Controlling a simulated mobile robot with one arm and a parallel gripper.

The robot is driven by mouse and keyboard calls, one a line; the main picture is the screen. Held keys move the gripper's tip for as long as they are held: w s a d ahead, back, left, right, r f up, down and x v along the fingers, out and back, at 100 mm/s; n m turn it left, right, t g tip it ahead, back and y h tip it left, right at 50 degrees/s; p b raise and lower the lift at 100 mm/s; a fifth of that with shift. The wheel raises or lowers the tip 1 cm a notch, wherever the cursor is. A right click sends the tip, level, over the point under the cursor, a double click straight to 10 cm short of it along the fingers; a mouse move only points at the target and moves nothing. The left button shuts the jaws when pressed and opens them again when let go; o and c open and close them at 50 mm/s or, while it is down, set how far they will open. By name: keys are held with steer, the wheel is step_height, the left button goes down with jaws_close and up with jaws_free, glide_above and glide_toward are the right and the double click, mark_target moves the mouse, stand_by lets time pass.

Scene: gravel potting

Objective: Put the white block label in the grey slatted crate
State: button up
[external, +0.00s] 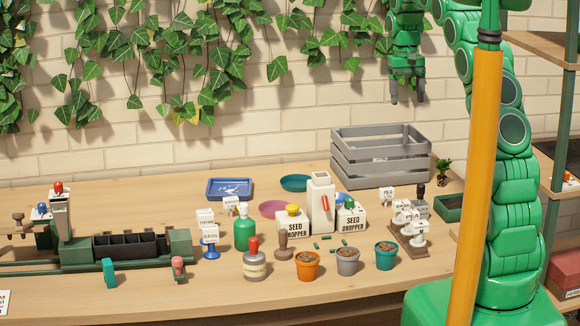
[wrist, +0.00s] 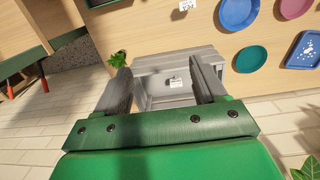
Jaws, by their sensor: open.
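The grey slatted crate (external: 380,158) stands at the back right of the bench, against the brick wall. My gripper (external: 407,99) hangs above it, fingers pointing down and apart, with nothing between them in the external view. In the wrist view the fingers (wrist: 163,78) frame the crate (wrist: 165,62). A small white label with dark print (wrist: 175,82) shows within the crate's walls, between the fingers and apart from both. Whether it rests flat on the crate's floor I cannot tell. The crate's slats hide it in the external view.
Another white label (external: 387,194) stands before the crate and more sit in a brown rack (external: 409,236). A small plant (external: 443,171) is right of the crate. Plates and a blue tray (external: 230,188) lie left; seed droppers and pots (external: 348,261) crowd the front.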

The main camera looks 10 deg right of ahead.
steer(key=s+a+f+g, duration=0.1)
steer(key=s+a, duration=0.1)
steer(key=s, duration=4.5)
steer(key=shift+s+f, duration=0.3)
steer(key=shift+f, duration=0.05)
